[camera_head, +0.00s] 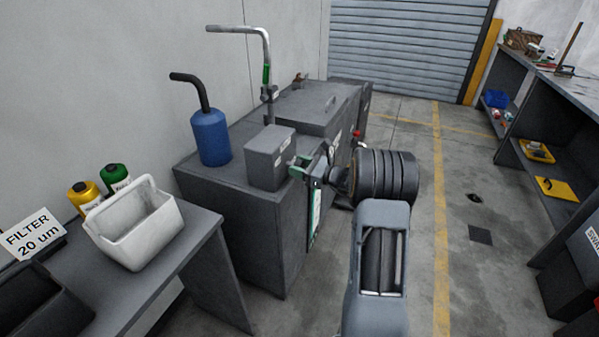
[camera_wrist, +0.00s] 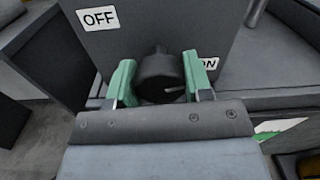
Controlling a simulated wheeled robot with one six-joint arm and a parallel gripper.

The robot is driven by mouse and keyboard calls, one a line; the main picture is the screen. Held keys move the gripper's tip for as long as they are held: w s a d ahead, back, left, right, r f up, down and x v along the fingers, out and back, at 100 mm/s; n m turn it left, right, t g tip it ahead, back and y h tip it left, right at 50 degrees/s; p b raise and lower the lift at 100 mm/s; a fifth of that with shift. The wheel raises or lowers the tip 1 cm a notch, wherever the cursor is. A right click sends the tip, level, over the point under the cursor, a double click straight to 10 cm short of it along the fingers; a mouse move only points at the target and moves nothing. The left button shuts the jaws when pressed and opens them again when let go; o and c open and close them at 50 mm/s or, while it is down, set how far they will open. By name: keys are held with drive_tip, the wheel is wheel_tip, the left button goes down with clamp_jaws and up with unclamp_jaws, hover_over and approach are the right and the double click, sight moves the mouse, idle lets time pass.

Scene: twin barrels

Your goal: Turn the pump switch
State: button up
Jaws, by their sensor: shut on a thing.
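The pump switch is a round black knob (camera_wrist: 158,76) on the face of a grey box (camera_wrist: 155,25) in the wrist view. An OFF label (camera_wrist: 99,18) is at its upper left, and an ON label (camera_wrist: 209,63) is at its right, partly covered by a finger. A thin pale mark shows on the knob's lower right. My gripper (camera_wrist: 160,80) has its two green fingers shut on the knob, one on each side. In the head view, my gripper (camera_head: 301,168) is at the right side of the grey box (camera_head: 270,158); the knob is hidden there.
The box stands on a dark grey cabinet (camera_head: 235,225), with a blue pump bottle (camera_head: 210,138) and a bent metal pipe (camera_head: 268,65) behind. A white bin (camera_head: 138,235) is on the table at left. Open floor (camera_head: 480,260) lies to the right.

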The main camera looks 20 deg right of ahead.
drive_tip(key=n+b, duration=0.4)
drive_tip(key=b, duration=0.1)
drive_tip(key=shift+f+n, duration=0.3)
drive_tip(key=shift+n, duration=0.1)
drive_tip(key=n+b, duration=0.4)
drive_tip(key=b, duration=0.2)
drive_tip(key=shift+n, duration=0.3)
drive_tip(key=n+b, duration=0.3)
drive_tip(key=b, duration=0.1)
drive_tip(key=shift+y, duration=0.3)
drive_tip(key=shift+r+n+b, duration=0.2)
drive_tip(key=shift+n+b, duration=1.1)
drive_tip(key=o, duration=0.9)
drive_tip(key=shift+o, duration=0.2)
drive_tip(key=p+v, duration=0.3)
drive_tip(key=v, duration=1)
drive_tip(key=shift+s+d, duration=0.25)
drive_tip(key=shift+s, duration=0.05)
